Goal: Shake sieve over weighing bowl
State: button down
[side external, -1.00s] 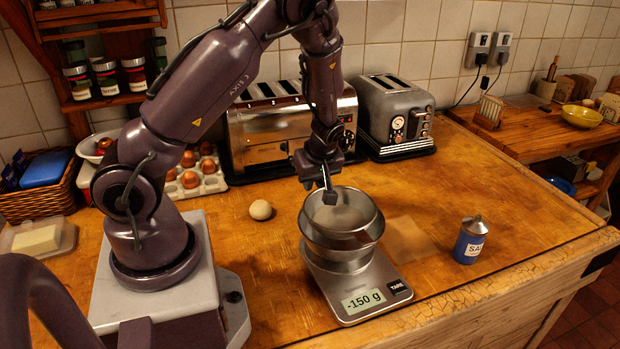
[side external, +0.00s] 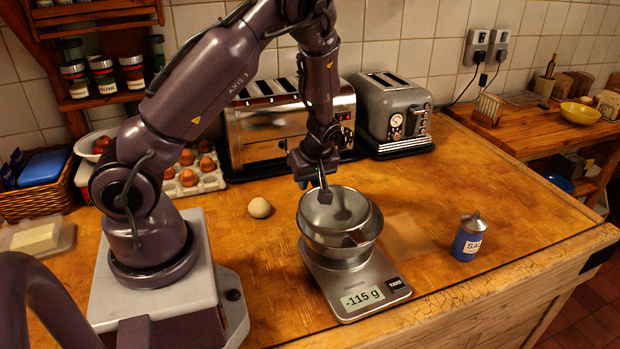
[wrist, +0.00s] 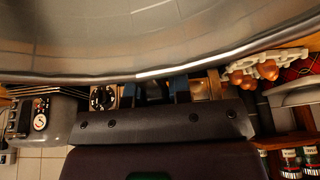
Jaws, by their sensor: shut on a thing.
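The sieve (side external: 350,208), a wide grey metal basin shape, sits directly above the metal weighing bowl (side external: 345,262), so the two overlap in the side view. I cannot tell if they touch. The bowl stands on the kitchen scale (side external: 352,305), whose display reads -115 g. My gripper (side external: 326,192) is shut on the sieve's far rim. In the wrist view the sieve's smooth grey inside (wrist: 150,35) fills the top, with its rim at my gripper's fingers (wrist: 152,92). No powder can be made out. The bowl's inside is hidden.
Two toasters (side external: 290,130) (side external: 393,110) stand behind, near the tiled wall. An egg (side external: 260,208) lies left of the scale, with an egg tray (side external: 205,182) behind it. A blue salt tin (side external: 468,243) stands right. The counter between scale and tin is clear.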

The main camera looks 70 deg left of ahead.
jog(key=shift+w, duration=0.5)
notch_tip(320, 180, up, 6)
dwell(0.5)
